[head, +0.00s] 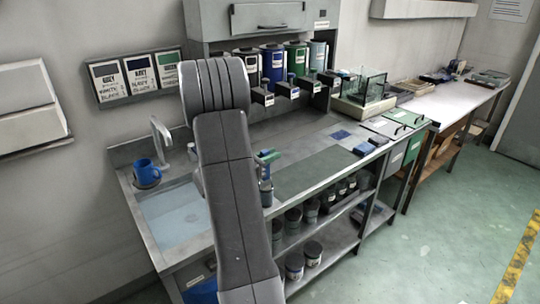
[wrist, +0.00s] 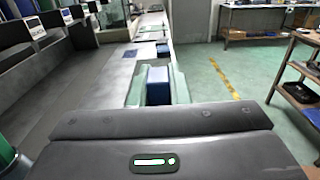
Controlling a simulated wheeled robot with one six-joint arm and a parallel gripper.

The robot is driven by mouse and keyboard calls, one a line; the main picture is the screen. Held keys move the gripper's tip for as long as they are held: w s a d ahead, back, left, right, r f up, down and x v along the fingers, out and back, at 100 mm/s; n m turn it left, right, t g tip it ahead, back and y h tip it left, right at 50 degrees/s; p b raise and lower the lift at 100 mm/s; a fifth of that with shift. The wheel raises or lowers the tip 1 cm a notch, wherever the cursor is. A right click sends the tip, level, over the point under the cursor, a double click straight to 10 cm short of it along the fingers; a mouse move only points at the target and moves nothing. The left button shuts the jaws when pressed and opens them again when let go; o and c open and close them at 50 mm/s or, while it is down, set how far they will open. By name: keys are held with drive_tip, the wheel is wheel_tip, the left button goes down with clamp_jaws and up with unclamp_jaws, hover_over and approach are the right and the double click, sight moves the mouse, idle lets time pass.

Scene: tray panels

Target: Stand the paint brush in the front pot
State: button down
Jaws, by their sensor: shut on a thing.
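My gripper (wrist: 155,130) fills the bottom of the wrist view as a dark housing with a small lit green mark. In the head view my arm hides much of the bench's middle. Just right of the arm, at the bench's front edge, a small green piece (head: 268,156) shows above a grey-blue upright thing (head: 266,192). I cannot tell which is brush or pot, and I cannot pick out the front pot.
A blue mug (head: 147,173) stands by the sink (head: 175,213) at left. Paint cans (head: 273,64) line the back shelf. The grey mat (head: 309,172) is mostly clear.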

drive_tip(key=c, duration=1.3)
unclamp_jaws()
drive_tip(key=shift+a, duration=0.15)
drive_tip(key=b+v, duration=0.2)
drive_tip(key=v, duration=1.1)
drive_tip(key=shift+s+a, duration=0.2)
drive_tip(key=shift+s, duration=0.05)
drive_tip(key=p+x, duration=0.1)
drive_tip(key=x, duration=0.3)
drive_tip(key=p+x, duration=0.1)
drive_tip(key=x, duration=0.4)
drive_tip(key=r+x, duration=0.1)
drive_tip(key=x, duration=0.4)
drive_tip(key=shift+p, duration=0.4)
drive_tip(key=shift+a+r, duration=0.1)
drive_tip(key=shift+r, duration=0.1)
drive_tip(key=shift+f, duration=0.2)
